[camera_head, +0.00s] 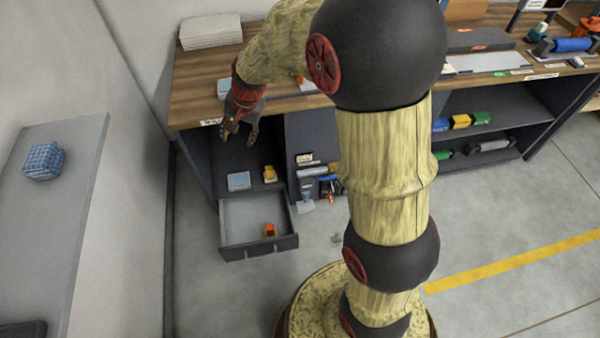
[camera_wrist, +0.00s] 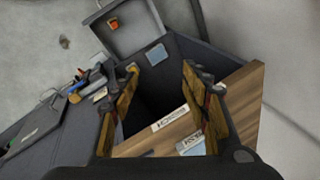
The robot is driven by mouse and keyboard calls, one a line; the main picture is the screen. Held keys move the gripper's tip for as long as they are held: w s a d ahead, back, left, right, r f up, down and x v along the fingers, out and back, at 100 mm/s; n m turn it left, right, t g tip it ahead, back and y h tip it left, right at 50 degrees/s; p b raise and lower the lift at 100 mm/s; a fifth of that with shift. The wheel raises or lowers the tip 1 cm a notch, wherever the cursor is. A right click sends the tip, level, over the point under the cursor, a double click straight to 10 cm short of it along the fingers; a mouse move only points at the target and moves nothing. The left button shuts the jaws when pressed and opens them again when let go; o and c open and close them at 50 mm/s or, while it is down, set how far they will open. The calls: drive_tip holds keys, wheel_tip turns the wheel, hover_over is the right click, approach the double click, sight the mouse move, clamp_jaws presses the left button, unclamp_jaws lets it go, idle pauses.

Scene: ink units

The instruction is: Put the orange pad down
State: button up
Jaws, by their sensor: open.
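A small orange block (camera_head: 270,230), apparently the orange pad, rests inside the open drawer (camera_head: 235,252) toward its right side. The orange block also shows in the wrist view (camera_wrist: 113,22), at the top left in the grey drawer (camera_wrist: 140,30). My gripper (camera_head: 238,130) is open and empty, above the drawer at the front edge of the wooden worktop. Its two spread fingers show in the wrist view (camera_wrist: 158,70) with nothing between them. The block is apart from the fingers.
A light blue pad (camera_head: 239,181) and a yellow item (camera_head: 270,173) sit on the shelf above the drawer. The wooden worktop (camera_head: 190,95) carries stacked paper (camera_head: 210,31). A blue checked bundle (camera_head: 43,161) lies on the left ledge. The floor before the drawer looks clear.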

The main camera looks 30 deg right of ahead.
drive_tip(key=s+r+n, duration=0.3)
drive_tip(key=s+r, duration=0.6)
drive_tip(key=s+d+r+n+t+h, duration=0.1)
drive_tip(key=s+r+n, duration=0.1)
drive_tip(key=s, duration=0.8)
drive_tip(key=s+d+r+n+t, duration=0.1)
drive_tip(key=s+d+r+n, duration=0.1)
drive_tip(key=s, duration=0.9)
wheel_tip(320, 180, up, 3)
drive_tip(key=shift+s+f+n+h, duration=0.2)
drive_tip(key=shift+n+h, duration=0.2)
drive_tip(key=shift+n, duration=0.4)
wheel_tip(320, 180, up, 2)
drive_tip(key=shift+r+p, duration=0.15)
drive_tip(key=shift+p, duration=0.95)
drive_tip(key=shift+o, duration=0.2)
